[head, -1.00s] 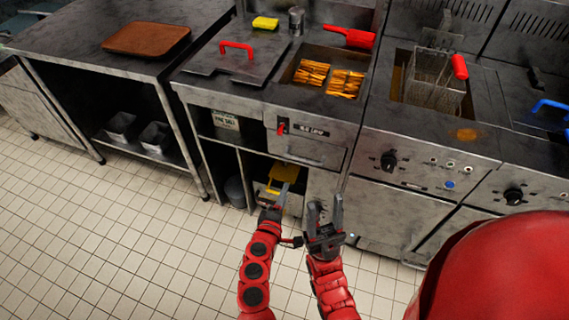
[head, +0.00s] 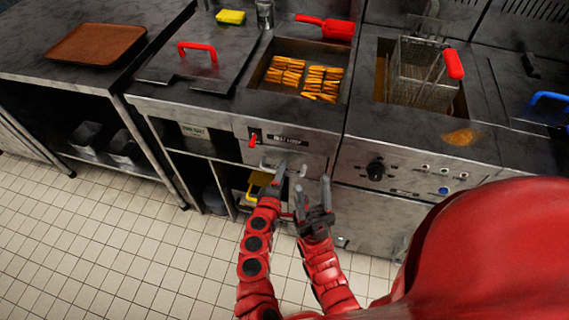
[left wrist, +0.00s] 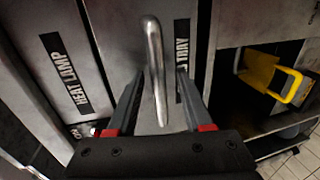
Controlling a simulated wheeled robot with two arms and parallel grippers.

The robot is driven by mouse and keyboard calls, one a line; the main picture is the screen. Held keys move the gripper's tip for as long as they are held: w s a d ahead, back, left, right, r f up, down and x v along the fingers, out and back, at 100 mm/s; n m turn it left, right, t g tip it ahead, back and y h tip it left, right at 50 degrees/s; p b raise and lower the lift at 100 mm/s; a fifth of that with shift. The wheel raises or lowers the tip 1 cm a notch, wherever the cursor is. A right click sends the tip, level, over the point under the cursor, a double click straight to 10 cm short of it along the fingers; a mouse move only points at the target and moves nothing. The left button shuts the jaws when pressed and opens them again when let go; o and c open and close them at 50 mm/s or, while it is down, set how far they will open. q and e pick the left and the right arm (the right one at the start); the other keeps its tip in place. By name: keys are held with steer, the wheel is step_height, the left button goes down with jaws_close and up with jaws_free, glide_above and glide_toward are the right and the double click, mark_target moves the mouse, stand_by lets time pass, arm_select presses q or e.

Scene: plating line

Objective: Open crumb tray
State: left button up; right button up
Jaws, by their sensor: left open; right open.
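A metal bar handle (left wrist: 155,50) stands out from a grey front panel (left wrist: 112,35) in the left wrist view; I take this panel to be the crumb tray front. My left gripper (left wrist: 160,78) is open, with its fingers on either side of the handle and gaps visible between. In the head view the handle (head: 299,169) shows below the fry station's control strip, with my left gripper (head: 279,173) at it. The panel looks closed. My right gripper (head: 312,197) is open and empty, just right of the left one, in front of the cabinet.
A yellow-handled thing (head: 257,184) sits in the open cabinet below. A fry bin (head: 262,70), a red scoop (head: 326,27) and a fryer basket (head: 425,72) are above. A brown tray (head: 95,44) lies on the left table. The tiled floor (head: 120,240) is clear.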

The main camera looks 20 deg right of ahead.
arm_select(q)
steer(key=shift+w+d, duration=0.15)
steer(key=shift+w, duration=0.05)
jaws_close()
stand_by(1.4)
